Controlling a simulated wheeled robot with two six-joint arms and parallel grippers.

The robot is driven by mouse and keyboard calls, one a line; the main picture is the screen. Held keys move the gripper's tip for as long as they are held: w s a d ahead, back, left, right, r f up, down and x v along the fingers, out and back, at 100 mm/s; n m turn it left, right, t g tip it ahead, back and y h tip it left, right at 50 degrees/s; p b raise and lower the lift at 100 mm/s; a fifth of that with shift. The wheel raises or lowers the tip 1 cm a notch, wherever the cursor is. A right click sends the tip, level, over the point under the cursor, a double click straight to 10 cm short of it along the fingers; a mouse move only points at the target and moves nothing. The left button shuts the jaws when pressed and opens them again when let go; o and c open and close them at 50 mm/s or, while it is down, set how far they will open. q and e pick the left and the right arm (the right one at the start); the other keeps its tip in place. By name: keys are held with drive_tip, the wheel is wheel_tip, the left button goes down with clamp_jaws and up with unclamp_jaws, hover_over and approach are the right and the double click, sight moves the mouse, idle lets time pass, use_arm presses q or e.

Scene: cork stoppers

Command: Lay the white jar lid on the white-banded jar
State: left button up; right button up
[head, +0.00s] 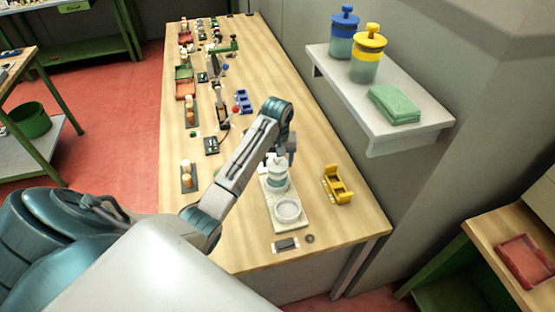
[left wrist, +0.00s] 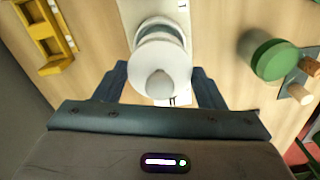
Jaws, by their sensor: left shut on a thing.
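The white jar lid, with a round knob on top, shows in the left wrist view (left wrist: 160,58) between my left gripper's two dark fingers (left wrist: 160,88). In the head view, my left gripper (head: 281,152) is low over the lid (head: 277,161) and shut on it. The white-banded jar (head: 276,181) stands upright on a pale board directly below the lid. I cannot tell whether the lid touches the jar's rim. The jar is mostly hidden under the lid in the left wrist view. My right gripper is not in view.
A round, pale ring-shaped rest (head: 288,211) is on the board's near end. A yellow holder (head: 338,185) stands to the right. A green-topped round thing (left wrist: 272,58) and cork stoppers (left wrist: 300,93) are on the wood table. A wall shelf (head: 385,125) holds two jars and green cloths.

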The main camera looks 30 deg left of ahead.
use_arm(q)
drive_tip(key=shift+f, duration=0.1)
drive_tip(key=o, duration=1.1)
